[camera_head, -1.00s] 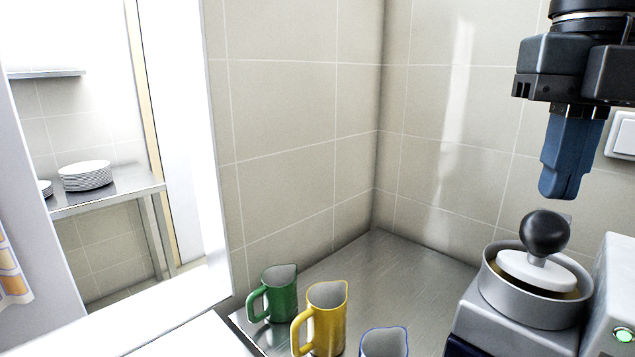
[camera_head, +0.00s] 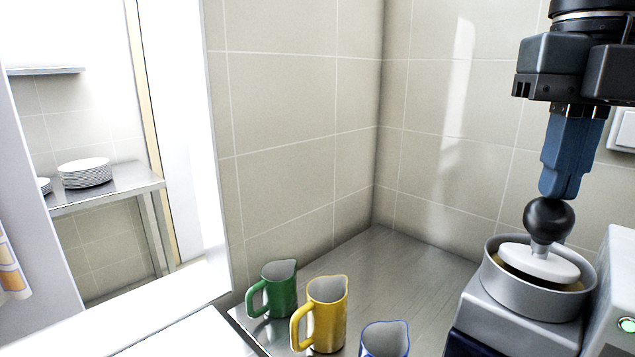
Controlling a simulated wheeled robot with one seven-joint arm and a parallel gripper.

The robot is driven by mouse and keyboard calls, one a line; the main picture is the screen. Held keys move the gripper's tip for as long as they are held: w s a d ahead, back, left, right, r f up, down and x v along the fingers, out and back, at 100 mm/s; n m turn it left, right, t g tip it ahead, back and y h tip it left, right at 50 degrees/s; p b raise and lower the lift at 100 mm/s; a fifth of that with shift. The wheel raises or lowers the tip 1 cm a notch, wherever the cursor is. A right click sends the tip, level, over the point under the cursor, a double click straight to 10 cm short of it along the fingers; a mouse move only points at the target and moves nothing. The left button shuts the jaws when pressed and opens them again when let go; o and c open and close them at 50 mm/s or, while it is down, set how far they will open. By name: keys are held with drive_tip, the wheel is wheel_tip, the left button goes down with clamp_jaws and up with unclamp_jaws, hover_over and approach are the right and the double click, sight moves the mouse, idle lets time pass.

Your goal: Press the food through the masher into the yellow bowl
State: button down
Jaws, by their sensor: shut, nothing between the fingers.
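The masher is a metal round vessel (camera_head: 530,298) on a grey machine at the lower right. A white pusher disc (camera_head: 540,262) with a black ball knob (camera_head: 548,219) sits in it, slightly tilted. Some brownish food (camera_head: 506,278) shows at the edge under the disc. My gripper (camera_head: 562,192) points down with its blue fingers closed together. Its tips are right at the top of the black knob and seem to touch it. The yellow bowl is not in view; a yellow jug with a handle (camera_head: 327,312) stands on the metal counter.
A tiled wall corner (camera_head: 380,120) closes off the back. A wall switch (camera_head: 624,130) is behind my gripper.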

sight(540, 250)
drive_tip(key=shift+f+b, duration=1.9)
drive_tip(key=shift+f, duration=0.1)
drive_tip(key=shift+f+b, duration=0.3)
drive_tip(key=shift+b, duration=0.05)
drive_tip(key=shift+f+b, duration=1.95)
drive_tip(key=shift+b, duration=0.15)
idle(3.5)
